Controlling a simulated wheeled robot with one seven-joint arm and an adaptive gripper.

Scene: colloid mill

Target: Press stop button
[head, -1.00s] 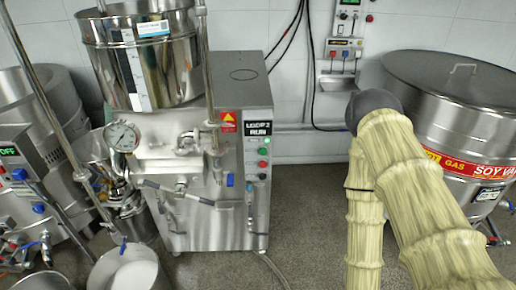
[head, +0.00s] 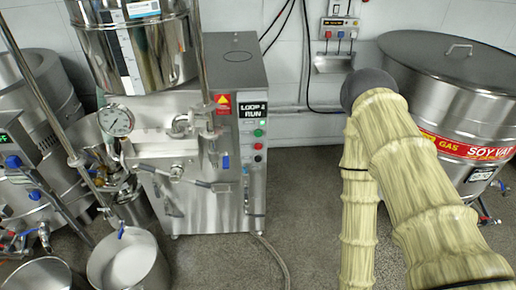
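The colloid mill's steel cabinet (head: 236,72) stands left of centre in the head view. Its front panel has a display (head: 253,110) reading "LOOP 2 RUN". Below the display is a column of small buttons: a green one (head: 258,133), a red one (head: 258,146) and a darker one beneath. Any lettering beside the buttons is too small to read. My arm, in a pale yellow sleeve with a dark rounded joint, rises at the right, clear of the panel in the picture. My gripper is not in view.
A steel hopper (head: 135,50) and a gauge (head: 116,120) are left of the panel. Pipes and lever handles stick out below. Steel pots stand at lower left. A large lidded soy vat (head: 440,85) stands right. Grey floor (head: 300,205) is open between mill and arm, with a hose on it.

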